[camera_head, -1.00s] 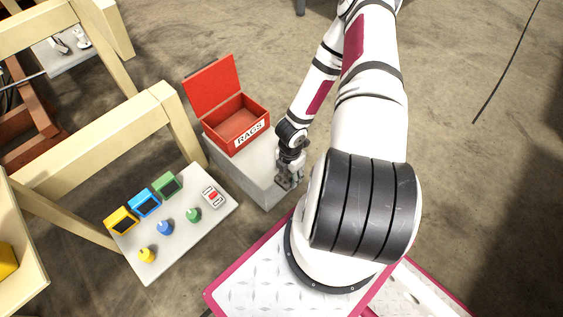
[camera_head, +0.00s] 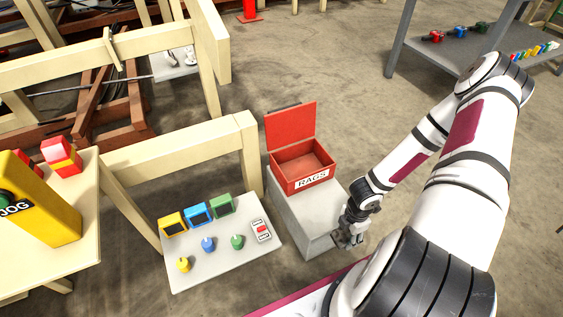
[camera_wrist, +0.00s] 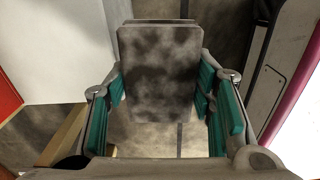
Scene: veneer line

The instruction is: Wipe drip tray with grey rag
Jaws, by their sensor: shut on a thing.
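My gripper (camera_head: 350,237) is low beside the front right of the pale block that carries the red rag box. In the wrist view its two teal-padded fingers (camera_wrist: 160,105) are shut on the grey rag (camera_wrist: 160,60), a folded, blotchy dark-stained pad. The rag is hard to make out in the head view. The red box (camera_head: 302,166), labelled RAGS, stands with its lid up, and its visible inside looks empty. I cannot pick out the drip tray with certainty in either view.
A grey panel (camera_head: 220,262) with coloured boxes and knobs lies left of the pale block (camera_head: 310,222). Wooden frames (camera_head: 185,146) stand at left, with a yellow JOG box (camera_head: 45,205). A grey shelf (camera_head: 445,62) stands back right. The middle floor is clear.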

